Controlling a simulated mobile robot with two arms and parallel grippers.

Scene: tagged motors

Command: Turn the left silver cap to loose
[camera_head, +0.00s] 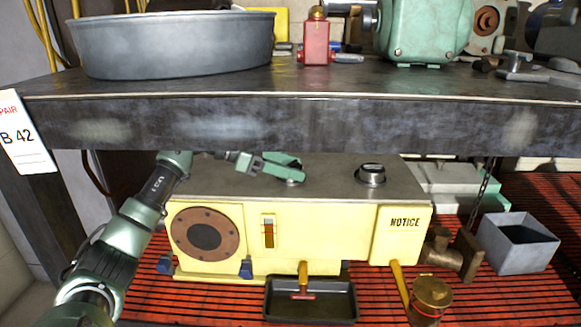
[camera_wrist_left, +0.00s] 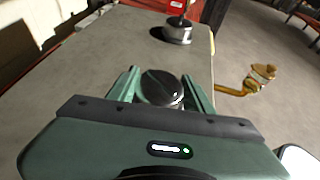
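The left silver cap (camera_wrist_left: 161,88) sits on the grey top of a yellow machine housing (camera_head: 300,220). My left gripper (camera_head: 287,166) reaches in under the dark shelf and is at this cap. In the head view the gripper hides most of the cap. In the left wrist view its fingers (camera_wrist_left: 160,84) stand on either side of the cap, very close to it. I cannot tell whether they touch it. The other silver cap (camera_head: 370,174) stands further right on the same top, and also shows in the wrist view (camera_wrist_left: 177,33). My right gripper is not in view.
The dark shelf edge (camera_head: 300,122) runs low above the housing. A grey basin (camera_head: 172,47), a red block and a green motor (camera_head: 425,30) stand on the shelf. A black tray (camera_head: 310,305), a brass cup (camera_head: 430,297) and a grey bin (camera_head: 515,242) are below.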

